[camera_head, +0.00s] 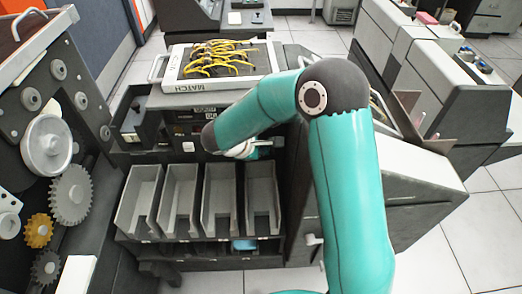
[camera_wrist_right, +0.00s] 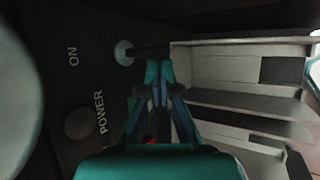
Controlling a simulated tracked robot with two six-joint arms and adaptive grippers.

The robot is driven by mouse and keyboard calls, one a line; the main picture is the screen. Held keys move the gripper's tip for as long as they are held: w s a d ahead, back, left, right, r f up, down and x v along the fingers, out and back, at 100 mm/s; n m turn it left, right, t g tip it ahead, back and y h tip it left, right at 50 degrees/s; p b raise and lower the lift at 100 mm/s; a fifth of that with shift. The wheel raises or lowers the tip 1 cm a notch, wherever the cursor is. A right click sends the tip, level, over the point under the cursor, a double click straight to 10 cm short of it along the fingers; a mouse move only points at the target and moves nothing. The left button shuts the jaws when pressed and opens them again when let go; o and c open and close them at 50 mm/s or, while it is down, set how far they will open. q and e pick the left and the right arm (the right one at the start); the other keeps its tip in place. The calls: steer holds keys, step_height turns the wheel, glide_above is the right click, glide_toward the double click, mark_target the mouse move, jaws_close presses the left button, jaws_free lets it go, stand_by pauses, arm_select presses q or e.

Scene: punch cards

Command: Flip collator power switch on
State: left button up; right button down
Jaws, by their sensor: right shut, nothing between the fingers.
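The collator (camera_head: 205,255) stands in the middle of the head view, a dark machine with a row of grey card pockets. In the right wrist view its dark panel carries the white words ON and POWER (camera_wrist_right: 100,112). A pale round tip or knob (camera_wrist_right: 123,52) sits beside ON with a dark rod reaching right from it; a dim round disc (camera_wrist_right: 80,123) lies near POWER. I cannot tell the switch's position. My right gripper (camera_wrist_right: 158,68) is shut and empty, its tips close to the dark rod; contact is unclear. The gripper also shows at the collator's front (camera_head: 268,148). My left gripper is out of view.
A MATCH plugboard (camera_head: 215,84) with yellow wires lies on the collator's top. Grey card pockets (camera_wrist_right: 235,65) are right beside the switch panel. A geared machine (camera_head: 70,195) stands at left, and more grey cabinets (camera_head: 425,70) at right.

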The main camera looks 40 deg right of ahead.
steer(key=shift+r, duration=0.1)
stand_by(0.5)
steer(key=shift+d+r+p, duration=0.1)
steer(key=shift+r+p, duration=0.25)
steer(key=shift+r, duration=0.4)
steer(key=w+p+v, duration=0.1)
steer(key=p+v, duration=0.3)
steer(key=v, duration=0.6)
steer(key=shift+d+r+p, duration=0.3)
steer(key=shift+d+p, duration=0.05)
steer(key=shift+p, duration=0.05)
steer(key=shift+w+f, duration=0.1)
steer(key=shift+f, duration=0.05)
